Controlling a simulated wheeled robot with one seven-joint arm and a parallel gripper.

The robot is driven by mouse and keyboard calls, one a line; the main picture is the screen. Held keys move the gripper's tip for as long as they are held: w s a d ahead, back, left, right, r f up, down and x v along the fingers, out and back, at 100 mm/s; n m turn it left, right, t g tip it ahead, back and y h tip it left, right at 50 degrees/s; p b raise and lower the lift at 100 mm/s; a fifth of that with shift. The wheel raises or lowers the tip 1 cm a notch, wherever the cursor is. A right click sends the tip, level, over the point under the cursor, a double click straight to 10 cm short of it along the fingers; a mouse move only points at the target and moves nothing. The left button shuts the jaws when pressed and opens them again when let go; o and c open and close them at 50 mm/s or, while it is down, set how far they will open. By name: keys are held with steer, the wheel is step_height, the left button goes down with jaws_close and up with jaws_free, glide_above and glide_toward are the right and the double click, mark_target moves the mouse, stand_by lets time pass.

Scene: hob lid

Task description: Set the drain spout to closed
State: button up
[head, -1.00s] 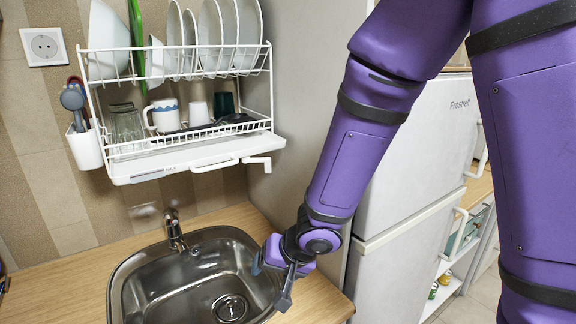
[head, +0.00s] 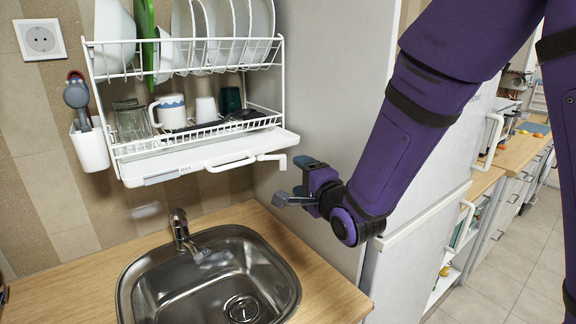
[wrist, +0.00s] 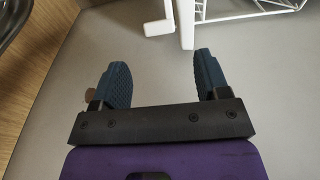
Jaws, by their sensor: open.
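The drain spout (head: 272,158) is a small white bent piece at the right end of the white drip tray (head: 190,161) under the dish rack. In the head view its arm points right, with the tip bent downward. In the wrist view the spout (wrist: 158,26) shows at the top, beyond the fingertips. My gripper (head: 292,181) is open and empty, just right of and slightly below the spout, apart from it.
The dish rack (head: 190,60) holds plates, cups and glasses above the tray. Below are a steel sink (head: 150,290) with a tap (head: 179,228) on a wooden counter (head: 75,280). A grey panel (head: 335,60) stands close behind my gripper.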

mark_target(285, 164)
steer(key=x, duration=0.7)
steer(key=shift+w+a, duration=0.15)
steer(key=shift+w, duration=0.05)
steer(key=c, duration=0.9)
